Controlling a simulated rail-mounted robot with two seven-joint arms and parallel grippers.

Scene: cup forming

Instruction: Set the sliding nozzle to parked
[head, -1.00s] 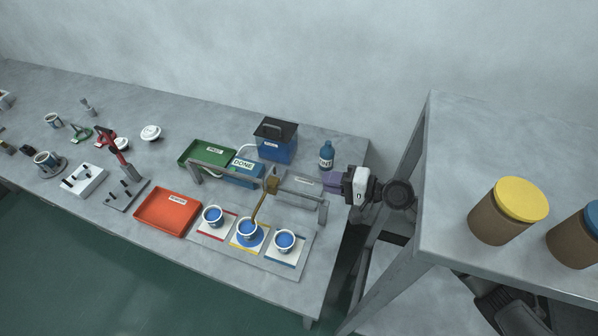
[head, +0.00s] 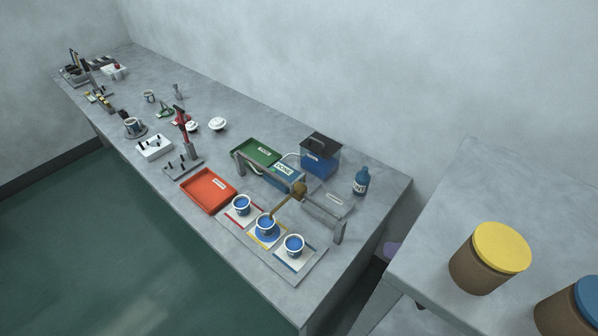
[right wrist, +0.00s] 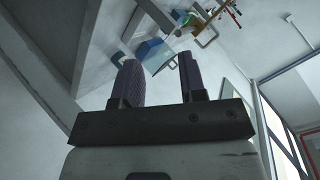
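The sliding nozzle is a brass block (head: 298,190) on a grey rail (head: 322,208) above the bench. Its thin spout slants down to the left, with its tip at the middle cup (head: 266,226) on the yellow-edged pad. My left gripper is in no view.
Two other cups of blue stand beside the middle one, left (head: 241,205) and right (head: 294,246). A blue tank (head: 320,160) and a blue bottle (head: 361,182) stand behind the rail. The nearer table (head: 440,220) carries lidded brown jars.

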